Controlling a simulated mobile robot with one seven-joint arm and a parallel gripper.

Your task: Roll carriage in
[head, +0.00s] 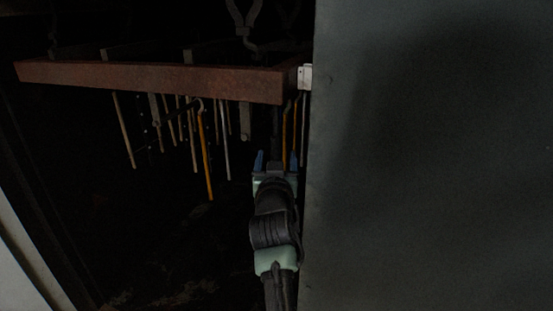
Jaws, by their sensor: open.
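A rust-red rail beam (155,76) runs across the dark space at the upper left. Several thin rods hang below it, among them an orange rod (206,160) and a pale rod (124,130). I cannot tell for sure which part is the carriage; the rods and dark brackets under the beam are hard to separate in the gloom. My gripper (276,160) is below the beam's right end, beside the grey panel. Its two blue fingertips are apart and nothing shows held between them. Yellow rods (285,128) hang just beyond the fingertips.
A large grey panel (435,155) fills the right side, close beside my arm. A small white block (305,77) sits at the beam's right end. Dark hooks (243,18) show above the beam. A pale edge (30,265) stands at lower left. The floor is too dark to judge.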

